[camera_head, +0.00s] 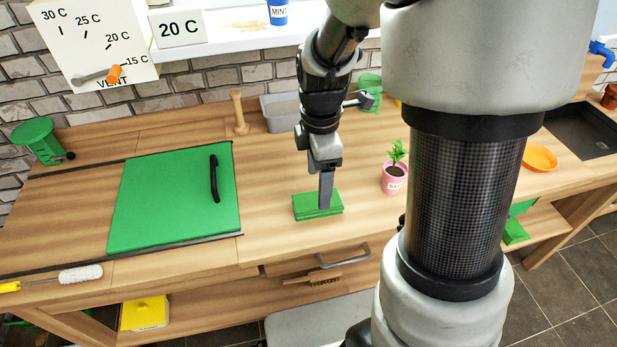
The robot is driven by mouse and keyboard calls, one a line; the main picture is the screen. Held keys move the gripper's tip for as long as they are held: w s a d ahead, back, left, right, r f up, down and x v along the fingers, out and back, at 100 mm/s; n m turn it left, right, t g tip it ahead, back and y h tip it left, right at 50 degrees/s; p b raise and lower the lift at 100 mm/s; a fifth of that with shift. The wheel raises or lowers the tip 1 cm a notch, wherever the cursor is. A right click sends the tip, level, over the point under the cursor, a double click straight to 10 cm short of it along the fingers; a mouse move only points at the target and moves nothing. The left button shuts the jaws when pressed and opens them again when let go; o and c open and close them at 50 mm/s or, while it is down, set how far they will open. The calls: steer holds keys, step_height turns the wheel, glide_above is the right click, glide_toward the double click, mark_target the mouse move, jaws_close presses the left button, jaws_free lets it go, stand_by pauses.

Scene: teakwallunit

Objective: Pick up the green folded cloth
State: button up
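The green folded cloth (306,209) lies flat on the wooden counter near its front edge, in the middle of the head view. My gripper (326,203) points straight down, with its fingers at the cloth's right part. The fingers are seen edge-on, one in front of the other, and their tips meet the cloth's top or far side. I cannot tell whether they are closed on it. The cloth looks level and resting on the counter.
A pink pot with a plant (395,177) stands right of the cloth. A green panel with a black handle (170,200) lies left. Behind are a grey tray (279,112), a wooden pestle (239,113) and a green item (370,90). The counter around the cloth is clear.

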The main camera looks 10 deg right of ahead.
steer(key=f, duration=0.4)
steer(key=f+b, duration=0.1)
steer(key=shift+s+a+f, duration=0.1)
steer(key=shift+s+f, duration=0.15)
steer(key=shift+f, duration=0.15)
steer(key=c, duration=1.1)
steer(key=shift+r+p, duration=0.9)
steer(key=shift+r, duration=4.15)
